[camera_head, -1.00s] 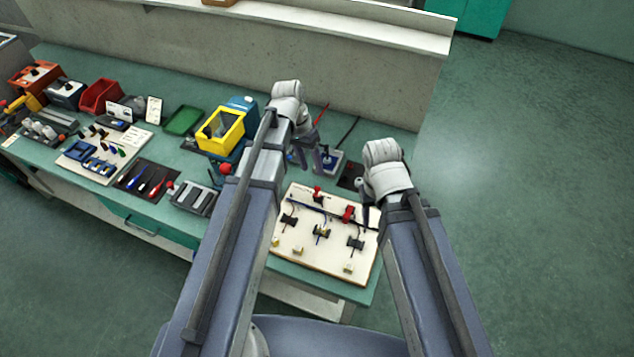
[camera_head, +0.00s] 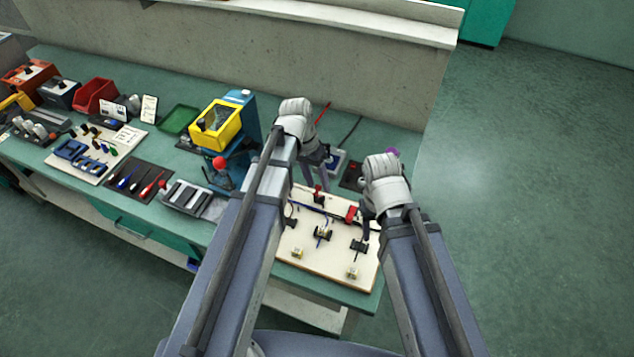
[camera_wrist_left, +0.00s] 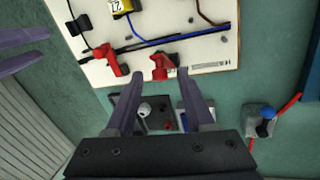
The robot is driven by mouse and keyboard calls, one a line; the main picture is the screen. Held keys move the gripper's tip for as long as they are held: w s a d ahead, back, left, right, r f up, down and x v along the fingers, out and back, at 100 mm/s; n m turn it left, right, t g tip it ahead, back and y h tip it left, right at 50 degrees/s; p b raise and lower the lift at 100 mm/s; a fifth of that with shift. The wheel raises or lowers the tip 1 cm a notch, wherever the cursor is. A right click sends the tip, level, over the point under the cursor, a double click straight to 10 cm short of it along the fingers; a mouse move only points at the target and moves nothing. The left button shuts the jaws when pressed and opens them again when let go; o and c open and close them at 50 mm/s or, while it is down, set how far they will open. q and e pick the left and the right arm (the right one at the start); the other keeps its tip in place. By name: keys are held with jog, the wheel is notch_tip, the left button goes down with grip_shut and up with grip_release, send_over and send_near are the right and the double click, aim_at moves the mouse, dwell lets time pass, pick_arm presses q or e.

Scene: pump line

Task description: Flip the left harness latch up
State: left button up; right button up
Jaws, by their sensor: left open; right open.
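The left harness latch, a small red clamp, is near the far edge of the pale harness board (camera_head: 318,268) in the head view (camera_head: 318,190). In the left wrist view it appears just beyond the fingertips (camera_wrist_left: 160,67). My left gripper (camera_head: 318,182) is open above the far edge of the board, its two fingers (camera_wrist_left: 160,80) apart to either side of the latch, with nothing held. I cannot tell whether they touch it. The right red latch (camera_head: 352,214) is close to my right gripper (camera_head: 368,226), which is open, with its fingertips partly hidden.
Blue and black cables (camera_wrist_left: 150,40) run across the board by the latches. A device with a blue knob (camera_wrist_left: 265,125) stands on the bench beyond the board. A yellow bin (camera_head: 217,125) and a red-knobbed lever (camera_head: 219,163) stand to the left of my left arm.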

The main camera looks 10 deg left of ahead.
pick_arm(q)
grip_shut()
dwell(0.4)
jog(key=shift+w+d+g, duration=0.1)
jog(key=shift+w+g, duration=0.4)
jog(key=shift+w, duration=0.3)
pick_arm(e)
jog(key=shift+f, duration=0.15)
pick_arm(q)
jog(key=shift+w+d+f+g+b, duration=0.1)
jog(key=shift+w+g+b, duration=0.2)
jog(key=shift+g+b, duration=0.1)
pick_arm(e)
jog(key=shift+f, duration=0.2)
pick_arm(q)
jog(key=shift+w+g+y, duration=0.1)
jog(key=shift+g+y, duration=0.2)
jog(key=shift+g, duration=0.2)
pick_arm(e)
jog(key=shift+f, duration=0.25)
